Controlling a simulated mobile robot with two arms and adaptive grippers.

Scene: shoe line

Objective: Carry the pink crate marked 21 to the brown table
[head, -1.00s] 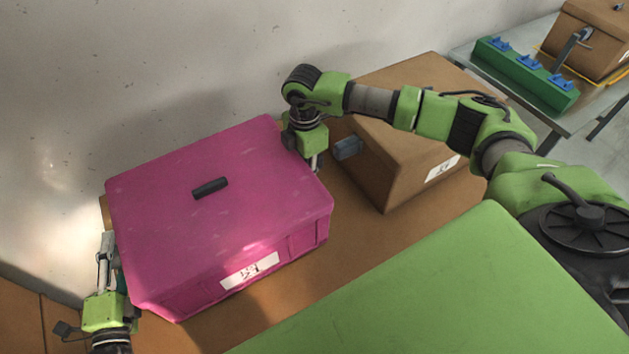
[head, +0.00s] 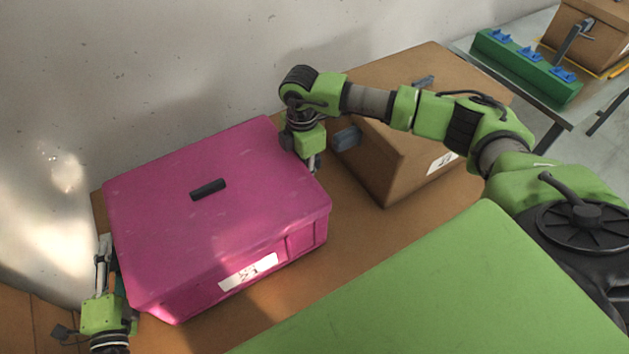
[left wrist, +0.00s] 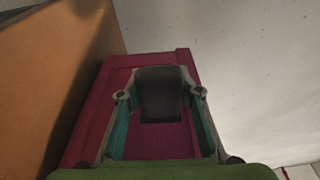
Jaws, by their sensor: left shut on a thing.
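The pink crate (head: 170,235) has a closed lid with a dark handle on top and a white label on its front; the mark is too blurred to read. It is over the brown table (head: 350,240); I cannot tell whether it touches the top. My left gripper (head: 105,255) is at the crate's left end. In the left wrist view its fingers (left wrist: 160,115) are shut on the crate's dark side grip (left wrist: 160,93). My right gripper (head: 314,160) is at the crate's right end, its fingertips mostly hidden.
A brown box (head: 400,125) with a white label stands just right of the crate. A pale wall (head: 180,60) runs close behind. At the far right, a grey table (head: 535,105) holds a green rack (head: 525,68) with blue parts and another brown box (head: 590,35).

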